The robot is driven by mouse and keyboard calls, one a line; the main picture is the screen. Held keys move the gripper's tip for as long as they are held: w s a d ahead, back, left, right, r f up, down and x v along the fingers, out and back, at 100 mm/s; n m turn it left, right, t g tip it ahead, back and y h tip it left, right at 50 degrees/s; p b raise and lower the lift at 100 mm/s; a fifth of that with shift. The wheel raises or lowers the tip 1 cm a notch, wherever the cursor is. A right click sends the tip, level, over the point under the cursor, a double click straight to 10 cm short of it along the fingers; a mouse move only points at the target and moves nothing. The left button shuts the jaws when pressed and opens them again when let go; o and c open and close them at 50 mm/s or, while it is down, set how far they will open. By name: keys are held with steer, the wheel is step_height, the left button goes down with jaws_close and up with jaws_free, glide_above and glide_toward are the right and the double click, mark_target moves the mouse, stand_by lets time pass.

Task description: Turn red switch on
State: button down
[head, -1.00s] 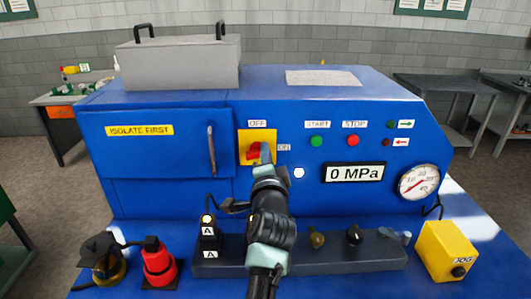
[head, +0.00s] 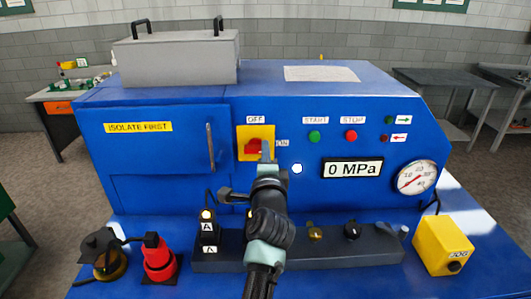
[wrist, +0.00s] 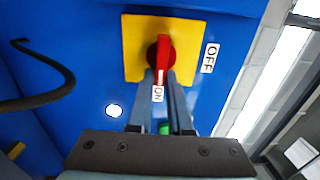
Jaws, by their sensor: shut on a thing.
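The red switch (head: 254,146) is a rotary handle on a yellow plate (head: 242,152) on the front of the blue machine. The OFF label is above it and the ON label to its right. In the wrist view the red handle (wrist: 163,55) points down at the ON label (wrist: 157,94), with the OFF label (wrist: 210,58) off to the right. My gripper (head: 266,153) reaches up to the switch and covers part of it in the head view. In the wrist view its two fingers (wrist: 161,80) are shut on the handle's end.
Green START (head: 315,136) and red STOP (head: 351,136) buttons, a 0 MPa display (head: 352,170) and a gauge (head: 416,177) are to the right. A control bar (head: 205,262) with knobs lies below my gripper. A door handle (head: 210,147) stands left of the switch.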

steer(key=c, duration=0.8)
jaws_free()
steer(key=shift+c, duration=0.2)
steer(key=s+b, duration=0.2)
steer(key=s, duration=1.1)
